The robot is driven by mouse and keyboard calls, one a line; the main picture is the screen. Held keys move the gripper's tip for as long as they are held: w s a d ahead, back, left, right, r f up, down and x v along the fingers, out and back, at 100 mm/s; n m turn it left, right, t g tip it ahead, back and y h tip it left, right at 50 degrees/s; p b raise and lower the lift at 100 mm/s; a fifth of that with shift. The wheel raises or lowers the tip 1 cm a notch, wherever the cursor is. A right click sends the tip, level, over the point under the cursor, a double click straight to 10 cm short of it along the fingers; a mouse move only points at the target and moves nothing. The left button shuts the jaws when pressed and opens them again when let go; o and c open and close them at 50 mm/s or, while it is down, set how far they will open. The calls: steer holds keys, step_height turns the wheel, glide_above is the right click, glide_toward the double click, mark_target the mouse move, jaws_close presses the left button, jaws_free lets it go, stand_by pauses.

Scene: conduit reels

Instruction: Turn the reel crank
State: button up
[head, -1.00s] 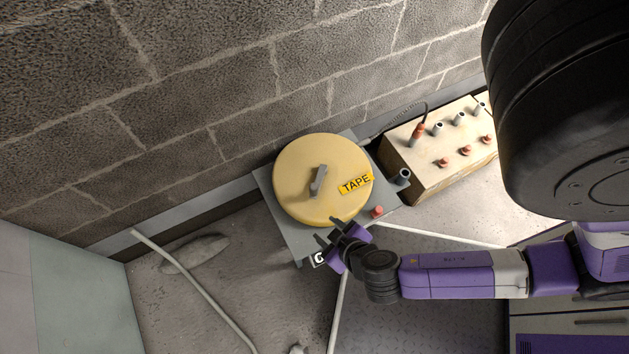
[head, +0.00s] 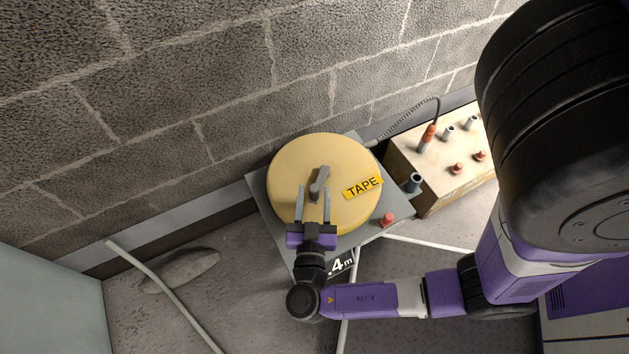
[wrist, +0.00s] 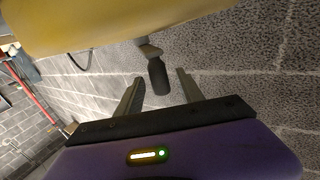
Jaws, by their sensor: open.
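The yellow reel (head: 290,165) marked TAPE sits on a grey stand (head: 262,200) against the block wall; its edge also fills the top of the wrist view (wrist: 100,22). A grey crank (head: 320,181) stands at the middle of the reel's face. In the wrist view the crank's dark handle (wrist: 158,76) shows beyond and between my finger tips. My gripper (head: 314,192) is open, its two fingers pointing at the crank from the near side of the reel. In the wrist view the gripper (wrist: 160,85) holds nothing. Whether the fingers touch the handle I cannot tell.
A cream box (head: 435,175) with several grey and red fittings stands to the right, a cable running from it to the reel. A red knob (head: 388,220) and grey tube (head: 413,183) are on the stand's right side. White conduit (head: 165,290) lies on the floor at left.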

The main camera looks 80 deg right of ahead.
mark_target(320, 179)
steer(key=shift+w+d, duration=0.2)
steer(key=shift+d, duration=0.9)
steer(key=shift+w+d, duration=0.2)
steer(key=shift+d, duration=0.9)
jaws_close()
